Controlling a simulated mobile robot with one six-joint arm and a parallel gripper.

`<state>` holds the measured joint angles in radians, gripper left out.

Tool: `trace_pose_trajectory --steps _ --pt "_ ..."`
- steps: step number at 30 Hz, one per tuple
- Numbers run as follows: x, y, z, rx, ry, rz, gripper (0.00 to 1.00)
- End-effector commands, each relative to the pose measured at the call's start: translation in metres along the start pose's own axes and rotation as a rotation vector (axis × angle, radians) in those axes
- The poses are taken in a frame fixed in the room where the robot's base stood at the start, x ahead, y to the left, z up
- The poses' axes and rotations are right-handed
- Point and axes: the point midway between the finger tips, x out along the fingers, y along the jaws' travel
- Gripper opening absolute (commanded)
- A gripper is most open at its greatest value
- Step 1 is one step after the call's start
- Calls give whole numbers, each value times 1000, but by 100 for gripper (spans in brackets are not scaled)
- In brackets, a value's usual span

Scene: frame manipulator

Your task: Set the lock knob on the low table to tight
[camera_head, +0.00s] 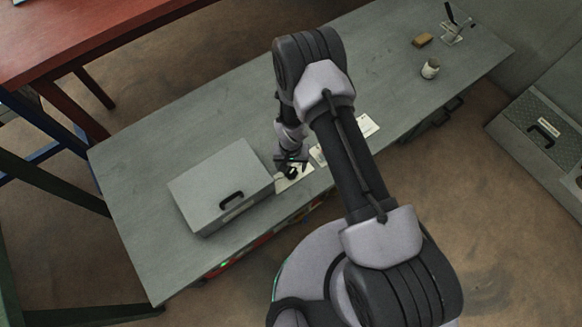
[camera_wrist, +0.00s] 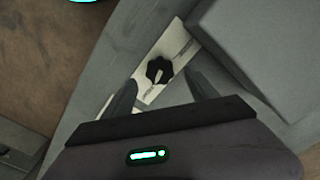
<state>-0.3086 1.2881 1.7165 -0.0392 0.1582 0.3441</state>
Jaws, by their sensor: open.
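The lock knob (camera_wrist: 158,70) is a black lobed knob on a pale label plate (camera_wrist: 178,48) in the wrist view. A light mark shows on the knob, and the plate's lettering is too small to read. My gripper (camera_wrist: 160,78) is open, with one finger on each side of the knob and a gap on both sides. I cannot tell how far its tips are above the plate. In the head view my gripper (camera_head: 290,164) is over the plate (camera_head: 294,181) at the near edge of the low grey table (camera_head: 225,122), largely hiding the knob.
A grey box with a black handle (camera_head: 218,183) stands just left of my gripper. Another pale plate (camera_head: 364,126) lies to the right, partly behind my arm. A cup (camera_head: 430,69), a tan block (camera_head: 422,40) and a lever fixture (camera_head: 452,32) are at the far right.

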Motion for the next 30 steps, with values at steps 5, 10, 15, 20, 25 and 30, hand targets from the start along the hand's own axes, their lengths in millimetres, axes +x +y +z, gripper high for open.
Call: trace_pose_trajectory --steps 5,10,15,20,25,30 --pt "-70 0 -1 0 3 -1 67" --pt "-116 0 -1 0 2 -1 67" --pt "-137 0 0 0 1 0 67" --pt "-139 0 0 0 0 0 67" --pt "-138 0 0 0 0 0 67" --pt "-142 0 -1 2 3 -1 67"
